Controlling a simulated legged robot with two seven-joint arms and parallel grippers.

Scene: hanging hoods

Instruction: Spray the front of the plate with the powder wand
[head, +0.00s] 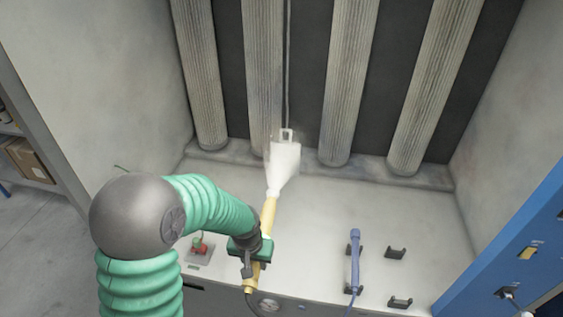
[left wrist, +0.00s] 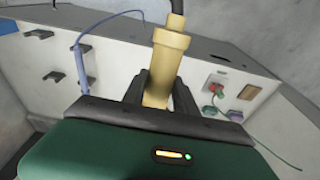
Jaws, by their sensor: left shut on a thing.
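In the head view my left gripper (head: 258,248) is shut on the yellow powder wand (head: 269,215), which points up and away over the booth ledge. A pale flared cone of powder (head: 282,168) spreads from the wand's tip. Behind its far end hangs the plate (head: 287,134), of which a small tab with a slot shows at the top of the cone, below a thin dark hanging rod. The powder hides most of the plate. In the left wrist view the yellow wand (left wrist: 170,44) sits between black fingers (left wrist: 158,92). My right gripper is not in view.
A blue wand (head: 354,258) rests on black holders, beside empty brackets (head: 396,253). A red button (head: 198,245) and a gauge (head: 268,305) are near the front. Tall pleated filters (head: 348,80) stand behind. A blue cabinet (head: 510,255) edges the right.

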